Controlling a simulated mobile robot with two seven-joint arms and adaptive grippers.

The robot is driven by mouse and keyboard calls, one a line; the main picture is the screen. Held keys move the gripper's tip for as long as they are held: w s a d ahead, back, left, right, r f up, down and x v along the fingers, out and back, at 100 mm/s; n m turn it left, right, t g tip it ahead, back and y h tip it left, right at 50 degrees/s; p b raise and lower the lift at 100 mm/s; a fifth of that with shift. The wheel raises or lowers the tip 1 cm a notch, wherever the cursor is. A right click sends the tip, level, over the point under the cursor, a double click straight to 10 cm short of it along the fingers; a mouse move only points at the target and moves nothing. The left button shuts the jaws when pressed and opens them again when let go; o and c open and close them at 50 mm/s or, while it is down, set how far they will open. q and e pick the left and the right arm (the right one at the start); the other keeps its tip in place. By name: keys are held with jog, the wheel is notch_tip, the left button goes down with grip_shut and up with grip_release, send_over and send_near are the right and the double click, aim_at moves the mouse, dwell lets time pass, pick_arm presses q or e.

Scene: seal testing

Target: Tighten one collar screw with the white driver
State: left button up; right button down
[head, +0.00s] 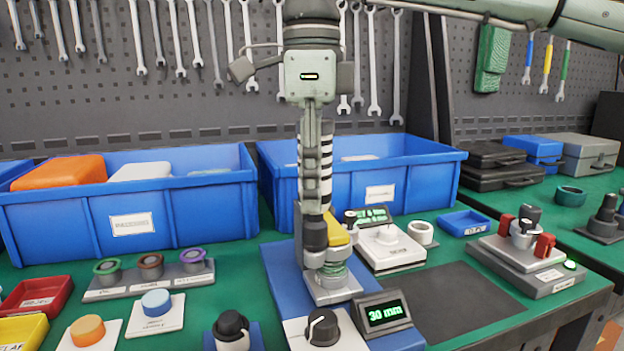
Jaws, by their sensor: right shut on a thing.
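My right gripper (316,195) points straight down in the middle of the head view, its fingers seen nearly edge-on. It is shut on an upright white tool with black bands, which looks like the white driver (326,165). The fingers hide part of the tool. Below them, a dark piece (314,234) stands over a pale collar (315,258) on a small grey fixture (334,290). A green ringed part (333,272) and a yellow piece (338,232) are beside it. The screws and driver tip cannot be made out. My left gripper is not in view.
The fixture stands on a blue mat (283,268). A black-knobbed unit (322,328) and a "30 mm" display (383,313) are close in front. Blue bins (225,205) stand behind. A white device (388,250) is to the right. A dark mat (460,300) is clear.

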jog(key=shift+r+p, duration=1.8)
jog(key=shift+r, duration=0.6)
